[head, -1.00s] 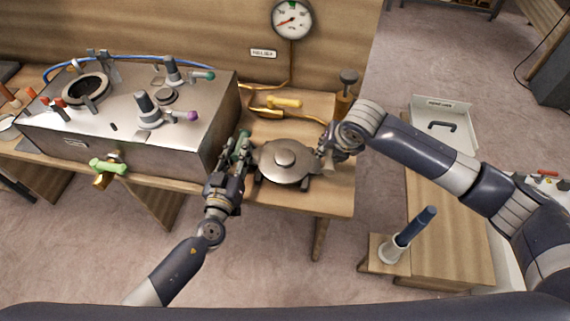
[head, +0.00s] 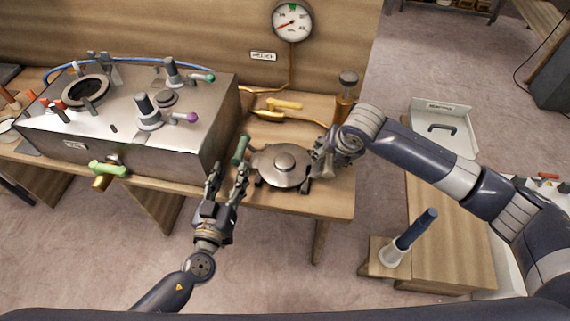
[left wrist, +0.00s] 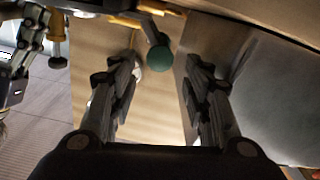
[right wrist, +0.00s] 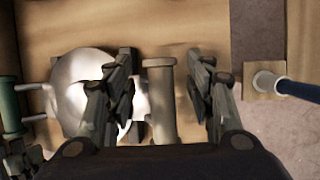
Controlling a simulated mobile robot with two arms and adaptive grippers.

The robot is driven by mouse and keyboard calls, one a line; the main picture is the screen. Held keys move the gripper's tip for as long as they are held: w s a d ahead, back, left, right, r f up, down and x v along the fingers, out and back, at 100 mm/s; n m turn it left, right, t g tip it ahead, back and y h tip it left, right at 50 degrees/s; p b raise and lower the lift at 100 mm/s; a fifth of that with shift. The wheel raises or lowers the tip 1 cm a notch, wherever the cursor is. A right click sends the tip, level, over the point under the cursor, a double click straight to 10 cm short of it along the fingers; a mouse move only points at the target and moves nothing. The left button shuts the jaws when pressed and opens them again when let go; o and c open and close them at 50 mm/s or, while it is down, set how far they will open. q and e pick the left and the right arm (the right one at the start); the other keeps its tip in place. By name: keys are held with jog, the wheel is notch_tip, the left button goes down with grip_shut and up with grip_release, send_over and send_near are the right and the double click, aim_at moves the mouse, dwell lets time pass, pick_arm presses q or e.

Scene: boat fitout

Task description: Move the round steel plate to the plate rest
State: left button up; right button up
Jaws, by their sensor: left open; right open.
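The round steel plate (head: 283,159), with a raised centre knob, sits on small dark supports near the front edge of the wooden bench. Its green left handle (head: 241,150) shows end-on as a green knob in the left wrist view (left wrist: 160,58). My right gripper (head: 322,156) is open at the plate's right side. In the right wrist view, the plate's pale right handle (right wrist: 160,98) stands between its spread fingers, and the plate (right wrist: 75,88) is partly hidden by a finger.
A steel box (head: 130,125) with levers and a round opening fills the bench to the left. Brass pipes (head: 275,110) and a brass valve (head: 346,95) lie behind the plate. A gauge (head: 292,20) hangs on the back wall. A lower bench (head: 445,230) stands at right.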

jog(key=shift+r, duration=0.15)
pick_arm(q)
jog(key=shift+v, duration=2.65)
pick_arm(e)
jog(key=v, duration=1.1)
jog(key=shift+s+r, duration=0.25)
jog(key=shift+r, duration=0.05)
jog(key=shift+f, duration=0.1)
